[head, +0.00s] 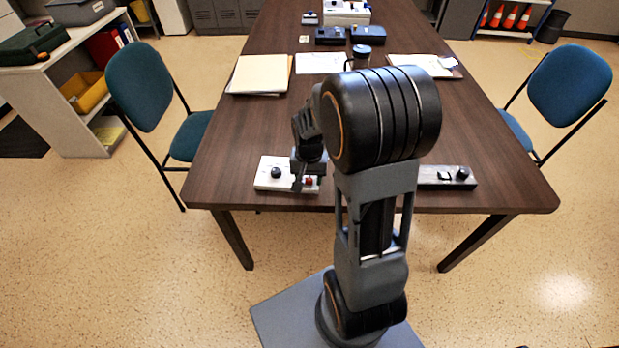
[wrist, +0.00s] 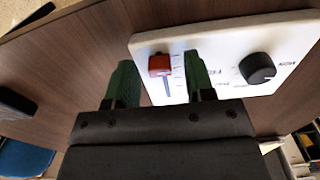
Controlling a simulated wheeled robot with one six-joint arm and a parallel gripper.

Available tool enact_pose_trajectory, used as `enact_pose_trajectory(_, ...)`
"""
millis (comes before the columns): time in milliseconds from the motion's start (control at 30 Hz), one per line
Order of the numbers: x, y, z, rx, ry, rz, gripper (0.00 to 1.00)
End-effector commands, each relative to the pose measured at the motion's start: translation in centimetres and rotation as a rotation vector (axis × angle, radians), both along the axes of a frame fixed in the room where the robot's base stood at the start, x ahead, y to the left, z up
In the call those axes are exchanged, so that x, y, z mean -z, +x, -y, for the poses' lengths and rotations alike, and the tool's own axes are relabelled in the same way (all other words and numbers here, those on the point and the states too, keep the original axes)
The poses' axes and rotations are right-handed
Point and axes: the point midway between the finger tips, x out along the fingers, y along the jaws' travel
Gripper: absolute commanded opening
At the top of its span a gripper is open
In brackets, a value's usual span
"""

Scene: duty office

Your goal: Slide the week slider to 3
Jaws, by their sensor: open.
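The week slider is a red knob (wrist: 159,65) in a slot on a white panel (wrist: 225,45); in the wrist view it sits at the upper end of the slot, with tick marks beside it. The same red knob (head: 309,181) shows on the white panel (head: 262,184) at the table's near edge in the head view. My gripper (wrist: 160,60) is open, its green fingers on either side of the red knob in the picture, with a gap on each side. I cannot tell their height above the panel. The slider's numbers are not readable.
A black dial (wrist: 257,68) is on the same panel, right of the slider in the wrist view. A dark box with a knob (head: 446,177) lies to the right on the table (head: 500,170). Papers (head: 259,74) and several devices stand farther back.

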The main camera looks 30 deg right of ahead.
Motion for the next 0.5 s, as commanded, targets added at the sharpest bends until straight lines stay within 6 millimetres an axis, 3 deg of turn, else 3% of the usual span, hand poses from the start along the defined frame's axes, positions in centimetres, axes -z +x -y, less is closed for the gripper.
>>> enact_pose_trajectory(333,0.28,-0.02,0.00,0.000,0.001,-0.001,0.49)
enact_pose_trajectory(500,0.27,-0.01,0.00,0.000,0.001,-0.001,0.34)
